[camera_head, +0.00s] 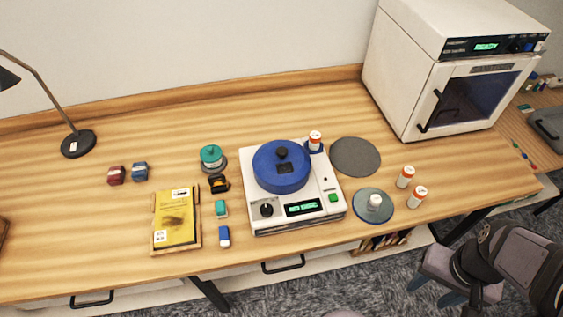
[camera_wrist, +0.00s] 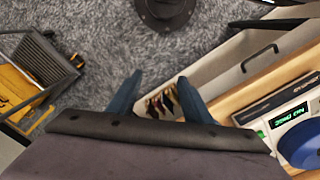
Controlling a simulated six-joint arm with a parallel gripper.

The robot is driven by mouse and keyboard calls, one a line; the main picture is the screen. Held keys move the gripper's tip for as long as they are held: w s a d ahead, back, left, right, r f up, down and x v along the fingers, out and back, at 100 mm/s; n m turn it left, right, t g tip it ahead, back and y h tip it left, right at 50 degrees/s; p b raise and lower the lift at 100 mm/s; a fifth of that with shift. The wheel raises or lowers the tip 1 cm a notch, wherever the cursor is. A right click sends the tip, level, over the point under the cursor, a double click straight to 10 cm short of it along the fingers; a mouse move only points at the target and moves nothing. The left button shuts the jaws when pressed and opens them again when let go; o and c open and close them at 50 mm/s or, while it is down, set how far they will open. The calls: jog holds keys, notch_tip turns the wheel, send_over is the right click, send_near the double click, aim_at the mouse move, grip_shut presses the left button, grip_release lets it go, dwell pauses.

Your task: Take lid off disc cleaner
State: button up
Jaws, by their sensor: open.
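The disc cleaner (camera_head: 278,218) is a white box with a dial, a green display and a green button, standing in the middle of the table. Its round blue lid (camera_head: 283,178) with a black knob (camera_head: 282,153) sits on top. In the wrist view, part of the disc cleaner (camera_wrist: 285,118) and the blue lid's edge (camera_wrist: 302,145) show at the right. My gripper (camera_wrist: 155,82) is open and empty, with its two blue fingers apart above the floor and drawer front. In the head view my gripper (camera_head: 436,292) is at the lower right, off the table and well away from the lid.
A white bottle with an orange label (camera_head: 315,141) stands at the cleaner's back right corner. A grey disc (camera_head: 355,156), a blue-grey disc (camera_head: 373,205) and two bottles (camera_head: 405,176) are to its right. A white oven (camera_head: 450,75) stands behind. An open drawer (camera_head: 390,248) juts out below the table edge.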

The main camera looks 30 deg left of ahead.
jog(key=w+a+r+n, duration=0.1)
jog(key=w+a+r, duration=0.2)
jog(key=w+a, duration=0.5)
jog(key=n+t+y+p, duration=0.1)
jog(key=n+t, duration=0.2)
jog(key=n, duration=0.1)
send_near(282, 150)
jog(key=shift+p+x, duration=2.05)
jog(key=shift+x, duration=2.1)
jog(key=shift+s, duration=0.1)
jog(key=shift+c, duration=0.6)
jog(key=shift+m, duration=0.3)
grip_shut()
